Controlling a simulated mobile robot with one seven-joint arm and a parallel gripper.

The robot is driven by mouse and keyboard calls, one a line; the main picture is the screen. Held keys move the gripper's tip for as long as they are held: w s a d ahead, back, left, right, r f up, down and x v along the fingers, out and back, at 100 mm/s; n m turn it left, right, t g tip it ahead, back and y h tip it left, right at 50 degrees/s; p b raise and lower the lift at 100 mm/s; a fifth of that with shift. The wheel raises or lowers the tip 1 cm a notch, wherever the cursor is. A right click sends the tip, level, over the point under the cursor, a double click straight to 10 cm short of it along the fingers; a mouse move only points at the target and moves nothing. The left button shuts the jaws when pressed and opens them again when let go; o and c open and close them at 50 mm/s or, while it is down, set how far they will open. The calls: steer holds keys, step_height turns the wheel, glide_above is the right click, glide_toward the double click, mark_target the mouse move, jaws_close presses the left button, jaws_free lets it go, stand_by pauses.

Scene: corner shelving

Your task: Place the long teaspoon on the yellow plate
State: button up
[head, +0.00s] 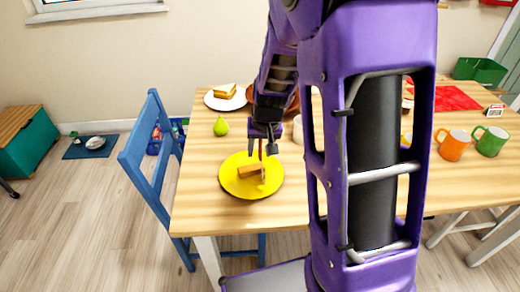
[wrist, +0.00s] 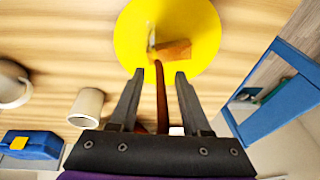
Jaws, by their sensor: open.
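The yellow plate (head: 232,184) lies near the left end of the wooden table; it fills the top of the wrist view (wrist: 203,20). A brown block-like piece of food (head: 250,171) is on it, also in the wrist view (wrist: 175,49). My gripper (head: 265,149) is just above the plate, fingers pointing down. In the wrist view its fingers (wrist: 159,74) are apart. A thin reddish-brown stick (wrist: 161,98), perhaps the long teaspoon's handle, runs between them to the plate. I cannot tell whether it touches either finger. A small greyish part (wrist: 152,40) shows beside the food.
A white cup (wrist: 87,105) is close by. Orange (head: 454,145) and green mugs (head: 491,141) stand at the right. A blue chair (head: 150,165) is at the table's left edge.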

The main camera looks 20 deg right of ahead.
steer(key=p+v, duration=0.2)
steer(key=v, duration=1)
steer(key=shift+r, duration=0.15)
